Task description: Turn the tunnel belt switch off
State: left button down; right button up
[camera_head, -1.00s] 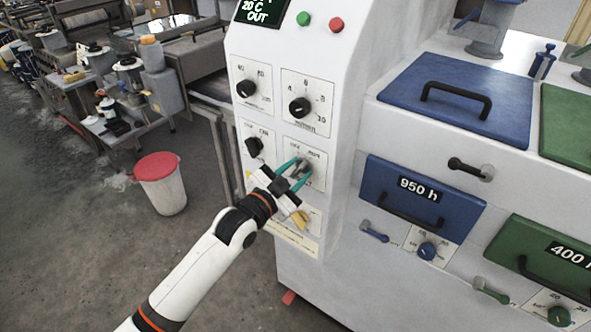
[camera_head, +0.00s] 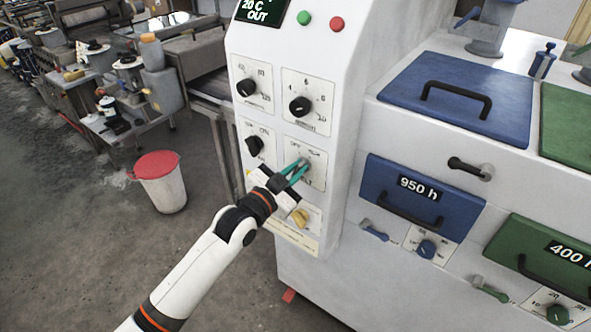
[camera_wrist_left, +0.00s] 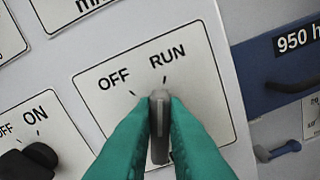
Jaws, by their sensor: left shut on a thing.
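The belt switch is a grey knob (camera_wrist_left: 159,128) on a white plate (camera_head: 317,175) on the machine's control panel. In the left wrist view the plate carries the marks OFF and RUN. The knob's tip points up in that view, between the two marks and nearer the RUN tick. My left gripper (camera_head: 302,164), with teal fingers, is shut on the knob, one finger on each side. The fingers hide part of the knob and the lower plate. In the head view the knob is mostly hidden by the fingers. My right gripper is not in view.
Two black dials (camera_head: 300,106) are above. Blue drawer (camera_head: 420,197) and lid handles stick out at right. A red-lidded bin (camera_head: 160,182) stands on the floor left.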

pick_arm(q)
jog(key=n, duration=0.3)
jog(key=n+p, duration=0.1)
jog(key=n, duration=0.6)
jog(key=shift+w+a+f, duration=0.1)
jog(key=shift+w+a, duration=0.15)
jog(key=shift+a, duration=0.1)
jog(key=shift+n, duration=0.4)
jog(key=c, duration=1.5)
grip_release()
jog(key=shift+o, duration=0.2)
jog(key=b+v, duration=0.2)
jog(key=v, duration=1)
